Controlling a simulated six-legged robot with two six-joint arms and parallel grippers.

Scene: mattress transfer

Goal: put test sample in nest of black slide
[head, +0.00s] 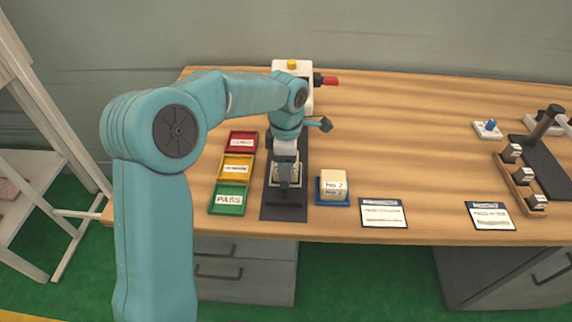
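The black slide (298,213) lies on the wooden table, running from the front edge towards the white device behind it. My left gripper (285,179) points down over the slide's front half. A pale beige block (295,170) shows around the fingers there, which looks like a test sample in or at the nest; the fingers and wrist hide much of it. I cannot tell whether the fingers grip it. Another beige block marked "No 2" (334,182) sits on a blue tray (319,199) just right of the slide. My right gripper is not in view.
Red (233,150), yellow (224,175) and green "PASS" (220,209) trays line the slide's left side. A white device (279,66) stands behind. Cards (383,218) lie right; a wooden rack (507,172) and black stand (537,150) are far right. The centre-back table is clear.

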